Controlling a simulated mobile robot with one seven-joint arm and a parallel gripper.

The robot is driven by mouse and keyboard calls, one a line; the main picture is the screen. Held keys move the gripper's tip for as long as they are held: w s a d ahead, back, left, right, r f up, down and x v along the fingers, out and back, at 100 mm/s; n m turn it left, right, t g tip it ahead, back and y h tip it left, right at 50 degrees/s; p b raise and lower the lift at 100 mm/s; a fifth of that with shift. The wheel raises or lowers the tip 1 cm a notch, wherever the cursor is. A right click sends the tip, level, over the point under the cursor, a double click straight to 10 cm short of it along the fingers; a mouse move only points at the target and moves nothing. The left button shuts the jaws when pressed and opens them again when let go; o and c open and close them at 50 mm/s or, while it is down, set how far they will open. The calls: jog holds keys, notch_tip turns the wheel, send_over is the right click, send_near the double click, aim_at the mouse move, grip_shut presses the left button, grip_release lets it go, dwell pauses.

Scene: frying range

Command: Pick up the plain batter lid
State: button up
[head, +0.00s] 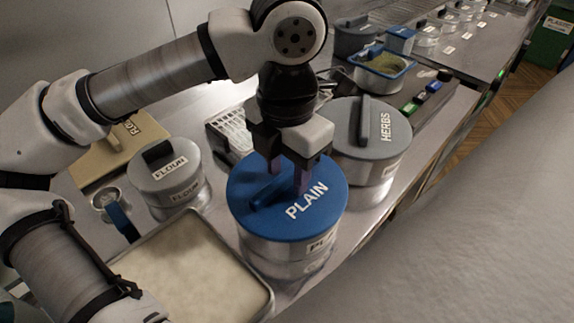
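The plain batter lid (244,215) is a round blue lid marked PLAIN in white, with a raised blue bar handle (266,192) across its top. It lies level on a round metal pot (285,258), whose front label is partly visible. My gripper (291,178) points down over the lid, with its fingers at the far right end of the handle. The fingers hide that end of the handle. I cannot tell whether they touch the handle or grip it.
A grey HERBS lid (352,143) on its pot stands close behind at right. A grey FLOUR lid (166,174) on its pot stands at left. A pale-filled tray (262,301) lies at front left. A slotted metal utensil (230,135) lies behind the plain pot.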

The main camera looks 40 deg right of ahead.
aim_at(287, 174)
jog(key=shift+f+b, duration=0.25)
jog(key=shift+b, duration=0.05)
grip_shut()
jog(key=shift+r, duration=0.15)
dwell(0.3)
jog(key=shift+r+p, duration=0.2)
jog(key=shift+p, duration=0.2)
notch_tip(287, 174, up, 20)
jog(key=p, duration=0.1)
